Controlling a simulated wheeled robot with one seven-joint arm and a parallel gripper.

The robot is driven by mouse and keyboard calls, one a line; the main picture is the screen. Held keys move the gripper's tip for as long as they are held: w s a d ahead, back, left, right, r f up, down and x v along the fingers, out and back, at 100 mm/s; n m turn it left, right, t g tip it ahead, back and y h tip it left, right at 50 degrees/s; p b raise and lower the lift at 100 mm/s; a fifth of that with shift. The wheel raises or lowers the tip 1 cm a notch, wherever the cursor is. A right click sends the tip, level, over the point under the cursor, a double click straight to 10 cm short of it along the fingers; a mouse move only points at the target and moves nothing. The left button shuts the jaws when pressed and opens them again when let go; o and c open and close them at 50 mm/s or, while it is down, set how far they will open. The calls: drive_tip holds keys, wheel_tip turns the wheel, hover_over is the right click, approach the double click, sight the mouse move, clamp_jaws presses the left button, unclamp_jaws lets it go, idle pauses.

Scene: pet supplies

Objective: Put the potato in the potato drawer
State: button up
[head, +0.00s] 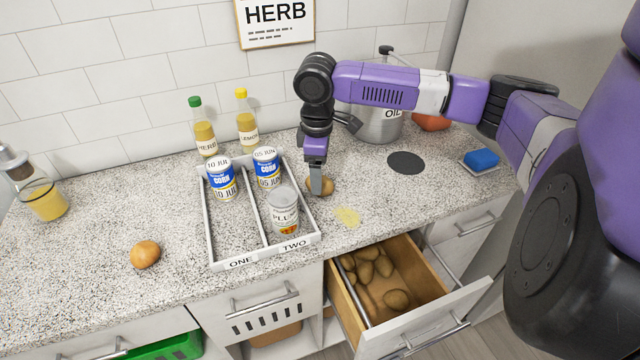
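A brown potato (328,187) is at the counter just right of the divided tray, partly hidden by my gripper. My gripper (318,188) points down at it, with a grey finger in front of the potato. I cannot tell whether the fingers are closed on it or whether it touches the counter. The potato drawer (420,272) is pulled open below the counter at the right, and several potatoes (366,268) lie in it, mostly in its left part.
A white tray (262,258) marked ONE and TWO holds several cans. A round onion-like item (145,254) lies at the left. Two bottles (203,127), a steel oil pot (375,125), a blue sponge (481,159) and yellow crumbs (347,216) are on the counter. The front right counter is clear.

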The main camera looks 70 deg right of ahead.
drive_tip(key=shift+d+f, duration=0.1)
drive_tip(key=shift+f, duration=1.55)
clamp_jaws()
